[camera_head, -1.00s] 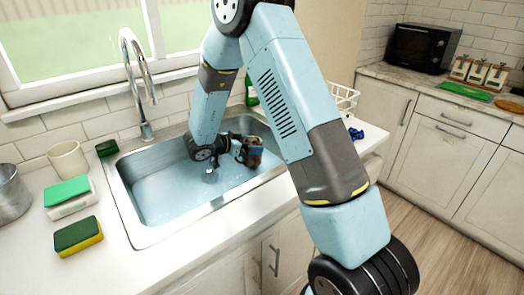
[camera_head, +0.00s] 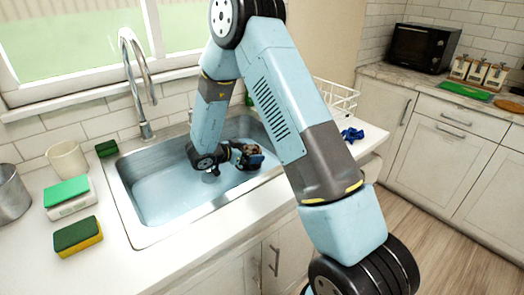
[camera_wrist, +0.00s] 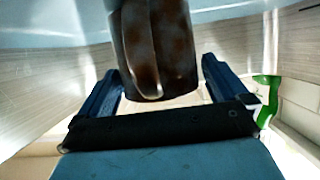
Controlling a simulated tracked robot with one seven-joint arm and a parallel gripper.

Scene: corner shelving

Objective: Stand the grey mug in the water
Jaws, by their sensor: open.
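The grey mug is stained dark brown. In the wrist view the mug (camera_wrist: 158,45) fills the upper middle, its handle towards the camera and its top cut off by the frame. My gripper (camera_wrist: 165,85) is open, one dark blue finger on each side of the mug, with gaps visible. In the head view my gripper (camera_head: 254,160) is low inside the right part of the steel sink (camera_head: 140,232). The mug (camera_head: 251,150) is small and partly hidden there. The water (camera_head: 170,190) covers the sink bottom. I cannot tell whether the mug touches the sink bottom.
A tall tap (camera_head: 137,80) stands behind the sink. On the left counter are a cream cup (camera_head: 67,160), a metal pot (camera_head: 12,192), a green-topped block (camera_head: 69,196) and a sponge (camera_head: 78,236). A white wire rack (camera_head: 338,98) and blue cloth (camera_head: 352,134) lie right.

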